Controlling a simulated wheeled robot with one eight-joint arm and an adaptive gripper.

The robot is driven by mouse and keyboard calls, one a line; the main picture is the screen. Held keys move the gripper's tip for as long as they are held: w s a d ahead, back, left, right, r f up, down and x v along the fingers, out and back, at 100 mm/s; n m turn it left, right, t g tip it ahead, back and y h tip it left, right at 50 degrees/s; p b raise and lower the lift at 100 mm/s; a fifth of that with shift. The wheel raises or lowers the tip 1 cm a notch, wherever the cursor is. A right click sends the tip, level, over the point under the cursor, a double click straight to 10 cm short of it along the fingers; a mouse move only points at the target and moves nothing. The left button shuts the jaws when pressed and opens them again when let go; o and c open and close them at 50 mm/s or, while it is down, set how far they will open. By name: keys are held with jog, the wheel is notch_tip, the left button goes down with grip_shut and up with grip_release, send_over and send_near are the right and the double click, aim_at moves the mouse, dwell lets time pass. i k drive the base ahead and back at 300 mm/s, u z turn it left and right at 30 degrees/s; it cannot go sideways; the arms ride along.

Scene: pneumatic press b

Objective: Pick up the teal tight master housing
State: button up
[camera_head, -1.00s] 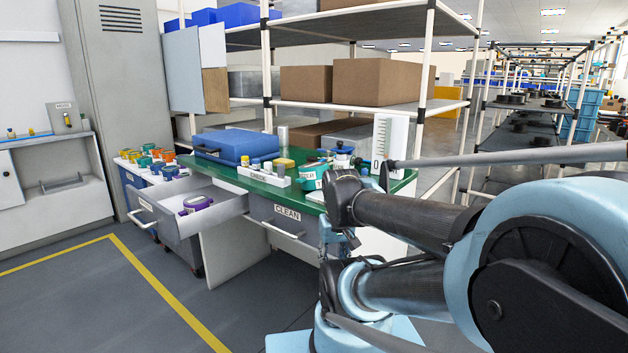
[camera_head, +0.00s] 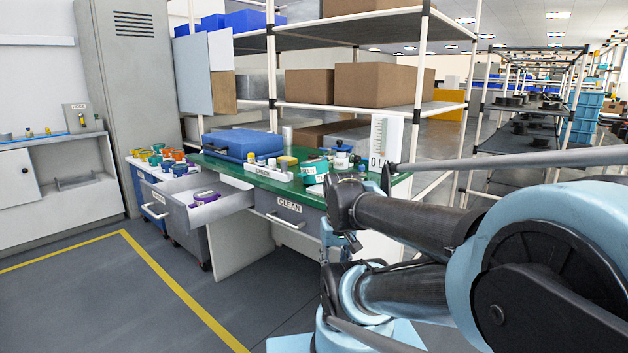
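A teal round housing (camera_head: 314,168) with white labels stands on the green table top (camera_head: 283,188), toward its right end. The label text is too small to read fully, and small parts close behind it crowd its outline. My arm, in dark and light blue links, fills the right side and reaches in front of the table's right end. I cannot make out my gripper's fingers in the head view. Teal parts also stand among the coloured parts on the blue cart (camera_head: 148,184) at the left.
A blue case (camera_head: 232,145) and a white CHECK tray (camera_head: 263,171) stand left of the teal housing. A white gauge (camera_head: 385,142) stands right of it. An open drawer (camera_head: 195,208) with purple parts juts out left of the CLEAN drawer (camera_head: 290,213). The floor in front is clear.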

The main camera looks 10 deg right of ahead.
aim_at(313, 171)
jog(key=z, duration=0.05)
jog(key=k, duration=1.4)
jog(key=z, duration=0.95)
jog(key=i, duration=2.05)
jog(key=u, duration=1.2)
